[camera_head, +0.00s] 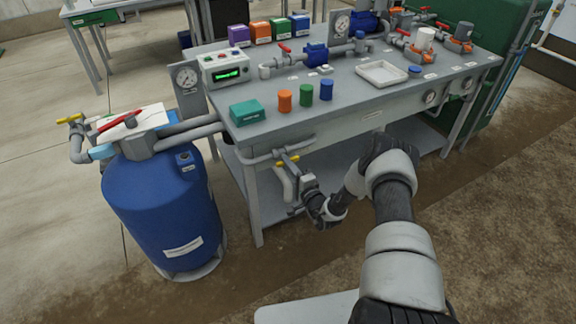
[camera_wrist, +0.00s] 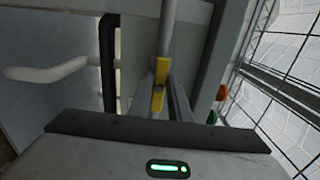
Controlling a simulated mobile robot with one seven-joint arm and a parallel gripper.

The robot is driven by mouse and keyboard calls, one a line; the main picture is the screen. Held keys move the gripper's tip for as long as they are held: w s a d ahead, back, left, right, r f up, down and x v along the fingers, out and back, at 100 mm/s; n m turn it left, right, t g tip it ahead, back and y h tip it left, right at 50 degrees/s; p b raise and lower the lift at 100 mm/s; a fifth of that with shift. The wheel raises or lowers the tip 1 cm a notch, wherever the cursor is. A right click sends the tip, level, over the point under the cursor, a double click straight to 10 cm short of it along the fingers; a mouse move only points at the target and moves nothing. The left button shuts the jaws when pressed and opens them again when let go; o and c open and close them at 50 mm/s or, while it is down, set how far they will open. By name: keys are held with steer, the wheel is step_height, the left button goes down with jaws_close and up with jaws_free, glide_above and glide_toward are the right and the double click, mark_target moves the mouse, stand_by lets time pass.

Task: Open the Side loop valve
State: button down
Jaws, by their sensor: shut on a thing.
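A yellow valve handle (camera_head: 286,161) sits on a grey pipe (camera_head: 262,160) at the front left side of the skid table, below its top. My gripper (camera_head: 297,173) reaches it from the front right and is shut on it. In the wrist view the yellow handle (camera_wrist: 160,82) stands between my gripper's fingers (camera_wrist: 163,98), with the pipe running up beyond it. The fingertips partly hide the handle and valve body. I cannot read any label on this valve.
A blue tank (camera_head: 165,215) stands left of the table, with another yellow-handled valve (camera_head: 70,119) on its piping. The table (camera_head: 350,105) carries bottles, gauges, a tray and red-handled valves. A table leg (camera_head: 252,205) is close to my gripper. Open floor lies in front.

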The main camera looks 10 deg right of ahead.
steer(key=shift+n, duration=0.3)
steer(key=c, duration=1.7)
jaws_free()
steer(key=p+v, duration=0.2)
steer(key=v, duration=1.5)
steer(key=shift+s+d+p, duration=0.1)
steer(key=shift+s+p, duration=0.15)
steer(key=shift+p, duration=0.1)
